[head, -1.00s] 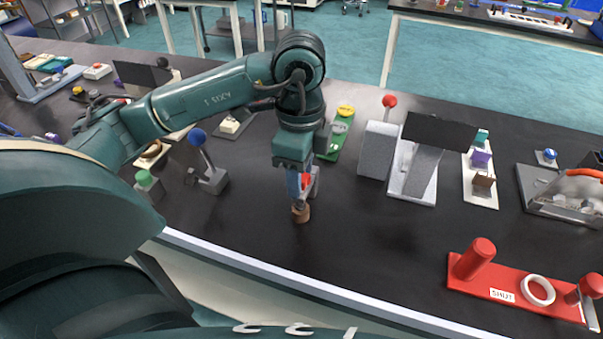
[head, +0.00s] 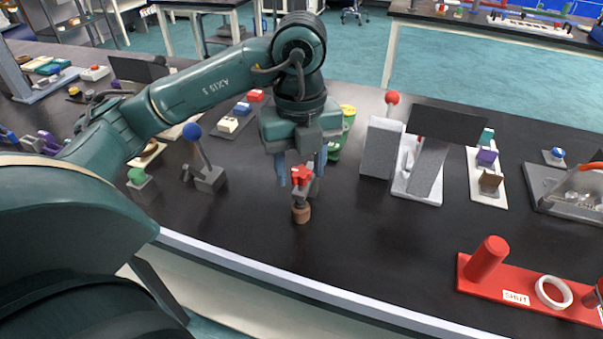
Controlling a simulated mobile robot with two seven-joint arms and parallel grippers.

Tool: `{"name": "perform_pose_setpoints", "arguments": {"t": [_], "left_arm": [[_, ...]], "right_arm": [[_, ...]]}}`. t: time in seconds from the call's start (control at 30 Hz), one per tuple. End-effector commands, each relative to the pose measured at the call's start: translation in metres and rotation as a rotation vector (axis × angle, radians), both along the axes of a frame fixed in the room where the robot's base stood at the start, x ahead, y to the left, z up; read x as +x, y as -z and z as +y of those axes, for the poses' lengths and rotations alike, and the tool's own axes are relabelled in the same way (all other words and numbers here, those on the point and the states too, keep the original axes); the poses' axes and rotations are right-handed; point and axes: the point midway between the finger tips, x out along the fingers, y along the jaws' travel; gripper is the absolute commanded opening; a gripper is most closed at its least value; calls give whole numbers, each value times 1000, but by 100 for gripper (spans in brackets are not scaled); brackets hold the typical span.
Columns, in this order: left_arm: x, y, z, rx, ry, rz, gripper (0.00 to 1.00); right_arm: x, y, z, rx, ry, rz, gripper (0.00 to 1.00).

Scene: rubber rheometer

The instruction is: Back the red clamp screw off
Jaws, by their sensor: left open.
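The red clamp screw (head: 301,176) has a cross-shaped red head. It sits on a small grey clamp body with a brown cylindrical piece (head: 301,213) at its front, on the black bench. My left gripper (head: 302,180) points down over the screw, with its blue fingers spread apart to the left and right of the red head. The left gripper is open and I see no grip on the screw. The far side of the clamp is partly hidden by the gripper. My right gripper is not in view.
A blue-knobbed lever (head: 192,132) and a green button box (head: 138,177) stand to the left. A grey block with a red-knobbed lever (head: 392,98) and a dark-screened device (head: 444,124) stand right. A red base plate (head: 480,285) lies front right. Bench before the clamp is clear.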

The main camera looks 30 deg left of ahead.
Motion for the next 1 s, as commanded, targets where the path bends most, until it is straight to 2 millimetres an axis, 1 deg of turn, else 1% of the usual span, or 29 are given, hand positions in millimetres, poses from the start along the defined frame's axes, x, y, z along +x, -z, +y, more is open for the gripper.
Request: {"name": "perform_pose_setpoints", "arguments": {"t": [0.03,0.1,0.2,0.37,0.5,0.6,0.7,0.87,1.0], "left_arm": [[0,4,0,0,64,-2,46],[1,3,0,0,155,-4,46],[0,2,0,0,244,-1,46],[0,2,0,0,343,-1,46],[0,2,0,0,527,-3,46],[0,2,0,0,629,-1,46],[0,1,0,0,671,0,46],[0,1,0,0,672,0,46],[0,1,0,0,671,0,36]], "right_arm": [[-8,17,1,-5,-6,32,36],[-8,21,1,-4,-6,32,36],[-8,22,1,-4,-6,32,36],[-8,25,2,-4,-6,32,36],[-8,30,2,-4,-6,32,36],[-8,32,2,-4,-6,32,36],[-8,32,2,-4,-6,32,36],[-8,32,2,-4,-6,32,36],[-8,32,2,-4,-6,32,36]]}}
